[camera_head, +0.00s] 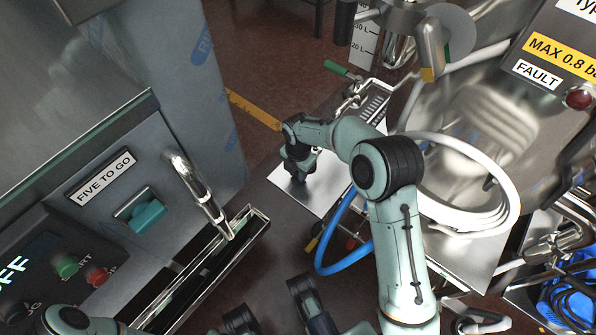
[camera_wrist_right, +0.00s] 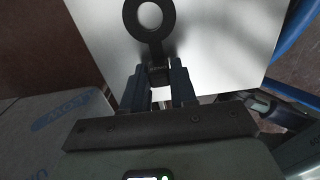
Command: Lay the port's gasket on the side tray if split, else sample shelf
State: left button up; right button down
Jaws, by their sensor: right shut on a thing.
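My right gripper (camera_head: 298,180) is over a bare metal plate (camera_head: 325,192) beside the hose; I cannot tell whether this is the side tray or the sample shelf. In the right wrist view, the gripper (camera_wrist_right: 158,78) is shut on the tab of a black ring gasket (camera_wrist_right: 150,37). The ring lies flat-on to the camera in front of the plate (camera_wrist_right: 228,50). I see no split in the visible part; its top edge meets the frame border. Whether it touches the plate is unclear. My left gripper (camera_head: 275,308) is at the bottom of the head view, fingers apart and empty.
A control cabinet with a handle (camera_head: 196,190) and a narrow metal trough (camera_head: 245,235) stands left. A white hose (camera_head: 505,190), a blue hose (camera_head: 340,262) and a steel vessel panel with a FAULT label (camera_head: 537,74) crowd the right.

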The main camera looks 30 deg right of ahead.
jog(key=shift+f, duration=0.1)
jog(key=c, duration=0.9)
grip_release()
pick_arm(q)
jog(key=shift+s, duration=0.1)
jog(key=w+r+t+p, duration=0.2)
jog(key=w+r+p, duration=0.1)
jog(key=w+r, duration=0.2)
jog(key=shift+w+d, duration=0.45)
jog(key=shift+w, duration=0.3)
pick_arm(e)
notch_tip(320, 180, up, 12)
